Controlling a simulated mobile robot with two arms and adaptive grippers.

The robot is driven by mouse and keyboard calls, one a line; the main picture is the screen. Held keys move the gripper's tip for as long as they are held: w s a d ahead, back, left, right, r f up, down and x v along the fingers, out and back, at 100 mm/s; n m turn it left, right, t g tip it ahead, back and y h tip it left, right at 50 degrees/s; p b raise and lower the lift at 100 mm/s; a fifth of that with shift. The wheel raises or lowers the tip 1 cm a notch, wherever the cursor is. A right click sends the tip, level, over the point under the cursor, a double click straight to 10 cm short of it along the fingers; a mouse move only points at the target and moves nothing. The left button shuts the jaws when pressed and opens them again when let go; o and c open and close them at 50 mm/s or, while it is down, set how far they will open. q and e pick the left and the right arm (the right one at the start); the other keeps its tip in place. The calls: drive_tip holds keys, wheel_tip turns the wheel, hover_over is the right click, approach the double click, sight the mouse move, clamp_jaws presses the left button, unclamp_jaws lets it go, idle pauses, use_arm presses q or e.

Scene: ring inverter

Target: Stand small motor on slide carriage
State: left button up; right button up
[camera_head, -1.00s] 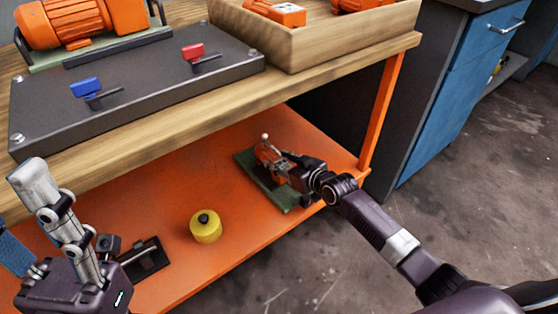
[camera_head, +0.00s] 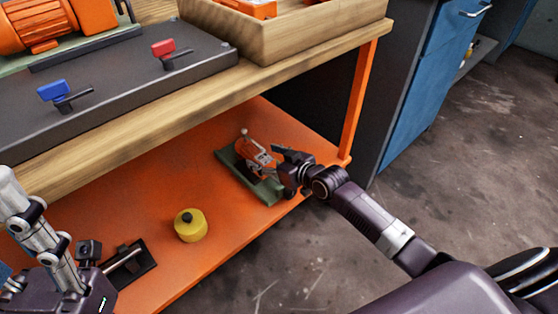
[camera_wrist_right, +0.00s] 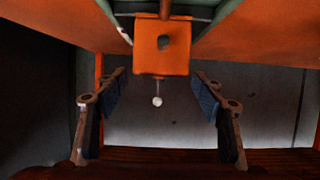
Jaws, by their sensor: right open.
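The small orange motor (camera_head: 248,152) is on the green slide carriage (camera_head: 228,162) on the lower orange shelf. Its exact pose and seating are unclear because my right gripper (camera_head: 272,162) partly covers it. In the right wrist view, the open right fingers (camera_wrist_right: 162,100) spread either side of an orange block-shaped part (camera_wrist_right: 162,50), with gaps on both sides. A white ball knob (camera_wrist_right: 157,101) shows below that part. The green carriage edge (camera_wrist_right: 205,38) shows behind it. Silver and purple links of my left arm show at lower left, without a clear gripper.
A yellow cylinder (camera_head: 190,226) with a black top stands on the shelf. A black bracket-like fixture (camera_head: 132,268) lies left of it. The workbench top (camera_head: 130,120) overhangs the shelf, and an orange leg (camera_head: 360,95) stands at right. Open floor lies in front.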

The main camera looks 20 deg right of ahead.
drive_tip(key=v, duration=0.9)
drive_tip(key=shift+r, duration=0.25)
drive_tip(key=shift+d+f, duration=0.1)
